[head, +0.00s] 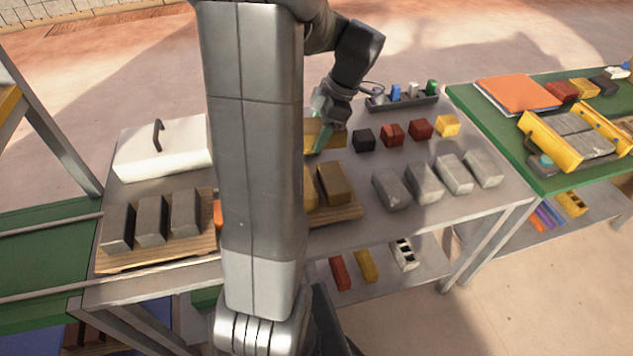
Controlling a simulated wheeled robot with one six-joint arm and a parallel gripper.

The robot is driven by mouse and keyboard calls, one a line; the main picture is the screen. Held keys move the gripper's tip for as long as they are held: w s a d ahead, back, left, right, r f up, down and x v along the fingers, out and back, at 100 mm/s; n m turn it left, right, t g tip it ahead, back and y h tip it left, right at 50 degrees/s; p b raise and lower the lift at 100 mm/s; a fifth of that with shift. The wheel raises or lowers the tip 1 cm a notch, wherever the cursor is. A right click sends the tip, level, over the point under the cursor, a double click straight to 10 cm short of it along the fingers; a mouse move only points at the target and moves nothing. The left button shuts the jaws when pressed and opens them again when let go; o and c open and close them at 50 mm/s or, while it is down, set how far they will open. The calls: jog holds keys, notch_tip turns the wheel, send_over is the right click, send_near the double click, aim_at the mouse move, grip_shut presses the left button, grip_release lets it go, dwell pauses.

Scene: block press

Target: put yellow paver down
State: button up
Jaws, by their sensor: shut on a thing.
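My gripper (323,132), with greenish fingers, is shut on a yellow paver (335,140) near the middle of the grey table (300,250). The paver is partly hidden by the fingers and by my own arm. I cannot tell whether it touches the tabletop or hangs just above it. A wooden board (345,215) lies in front of it, bearing a brownish-yellow paver (335,184) and part of another yellow one (311,192) beside my arm.
Small black, red and yellow cubes (447,126) stand to the right of my gripper. Several grey blocks (425,182) stand in front of them. A dark tray (404,103) lies behind. A white lidded box (160,152) and dark pavers (151,220) stand left.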

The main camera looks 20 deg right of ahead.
notch_tip(320, 180, down, 2)
jog(key=shift+w+f+n, duration=0.15)
jog(key=shift+f+n, duration=0.1)
jog(key=shift+n, duration=0.35)
jog(key=shift+g, duration=0.3)
notch_tip(320, 180, down, 10)
jog(key=shift+f+p, duration=0.1)
jog(key=shift+p, duration=0.3)
jog(key=shift+f+b, duration=0.3)
jog(key=shift+b, duration=0.15)
jog(key=shift+f, duration=0.2)
jog(key=o, duration=1.6)
jog(key=shift+r, duration=0.1)
